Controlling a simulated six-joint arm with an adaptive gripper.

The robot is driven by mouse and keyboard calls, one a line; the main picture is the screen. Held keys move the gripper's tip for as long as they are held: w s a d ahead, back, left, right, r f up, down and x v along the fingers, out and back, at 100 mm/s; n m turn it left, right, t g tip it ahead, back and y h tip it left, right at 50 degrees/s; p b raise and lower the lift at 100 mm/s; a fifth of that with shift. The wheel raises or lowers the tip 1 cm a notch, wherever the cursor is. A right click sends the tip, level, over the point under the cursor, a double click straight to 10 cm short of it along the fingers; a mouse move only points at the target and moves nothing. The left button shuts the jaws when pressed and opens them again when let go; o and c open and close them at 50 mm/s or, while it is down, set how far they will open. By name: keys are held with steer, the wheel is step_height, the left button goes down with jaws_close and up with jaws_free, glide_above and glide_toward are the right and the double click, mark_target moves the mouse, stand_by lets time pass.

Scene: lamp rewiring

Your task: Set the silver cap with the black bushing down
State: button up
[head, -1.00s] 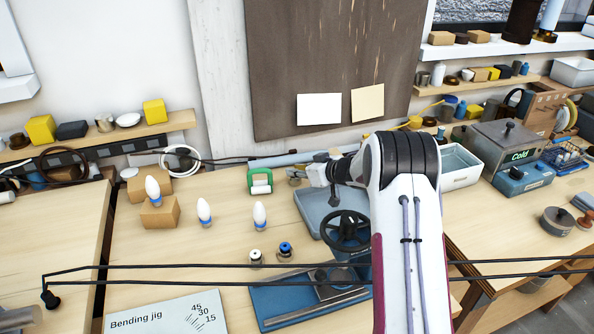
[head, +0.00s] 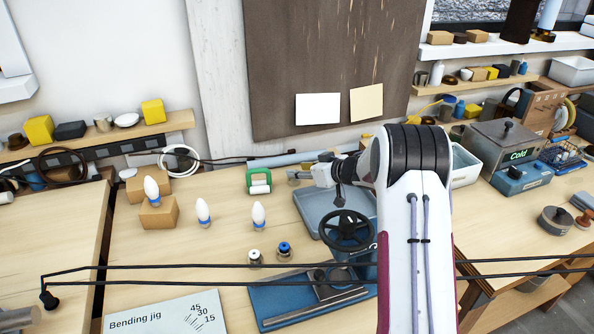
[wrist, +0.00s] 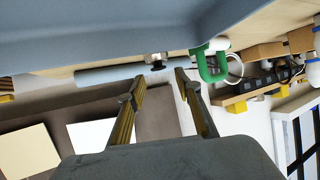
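The silver cap with the black bushing (wrist: 156,60) shows in the wrist view, just beyond and between the two fingertips, near the edge of the blue-grey tray. The wrist view is upside down, and the black part faces the picture's lower side. My gripper (wrist: 160,77) is open, with a visible gap between each finger and the cap. In the head view my gripper (head: 298,177) points left above the tray's far left corner.
The blue-grey tray (head: 312,212) lies below my gripper. A green clamp-like holder (head: 251,187) stands just left. Two small fittings (head: 284,249) and several white bulbs (head: 258,216) stand nearer the front. A handwheel (head: 347,228) rises beside the tray.

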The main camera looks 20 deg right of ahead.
steer(key=v, duration=0.9)
steer(key=shift+s, duration=0.2)
steer(key=shift+d+r, duration=0.1)
steer(key=shift+r, duration=0.05)
stand_by(0.3)
